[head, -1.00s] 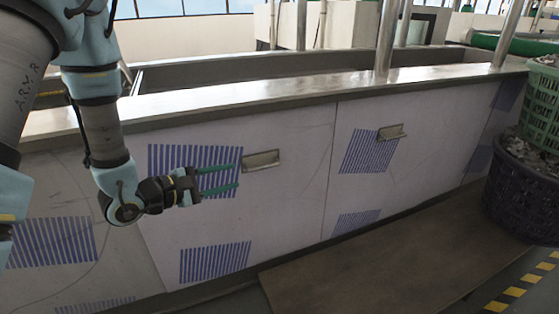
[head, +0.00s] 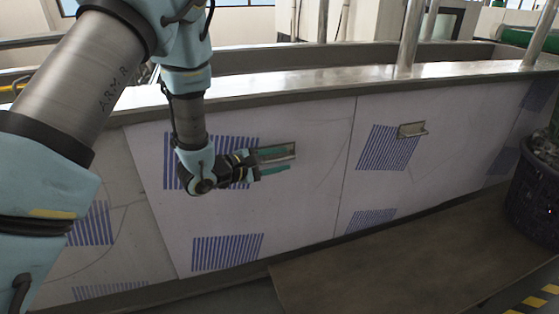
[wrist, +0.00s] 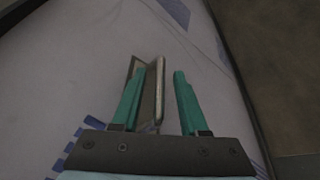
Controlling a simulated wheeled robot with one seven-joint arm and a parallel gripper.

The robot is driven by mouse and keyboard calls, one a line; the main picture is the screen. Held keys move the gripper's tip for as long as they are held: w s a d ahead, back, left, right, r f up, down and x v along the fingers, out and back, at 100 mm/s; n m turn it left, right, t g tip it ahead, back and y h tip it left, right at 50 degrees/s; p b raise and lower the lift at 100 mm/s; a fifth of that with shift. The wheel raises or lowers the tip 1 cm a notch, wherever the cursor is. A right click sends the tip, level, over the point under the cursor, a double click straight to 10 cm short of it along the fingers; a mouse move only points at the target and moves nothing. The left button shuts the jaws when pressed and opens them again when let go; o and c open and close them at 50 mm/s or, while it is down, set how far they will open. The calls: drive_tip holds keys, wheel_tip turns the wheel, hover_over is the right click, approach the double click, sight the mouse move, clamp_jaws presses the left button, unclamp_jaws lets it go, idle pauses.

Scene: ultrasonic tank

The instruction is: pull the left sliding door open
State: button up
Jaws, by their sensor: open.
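The left sliding door (head: 300,205) is a pale panel with blue striped patches, in the middle of the head view. Its edge meets the right panel with only a thin seam. Its metal handle (head: 290,150) is near the top; in the wrist view the handle's bar (wrist: 159,85) runs between my two green fingers. My gripper (head: 289,158) is open at the handle, with one finger on each side of the bar in the wrist view (wrist: 160,73). The left finger hides part of the handle's plate. I cannot tell whether either finger touches the handle.
The right door (head: 420,185) has its own handle (head: 413,130). A metal ledge (head: 330,88) with upright posts (head: 412,40) runs above the doors. A dark basket (head: 535,185) stands at the far right. A brown floor mat (head: 390,270) lies in front of the doors.

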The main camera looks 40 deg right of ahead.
drive_tip(key=shift+c, duration=0.3)
clamp_jaws()
idle(1.1)
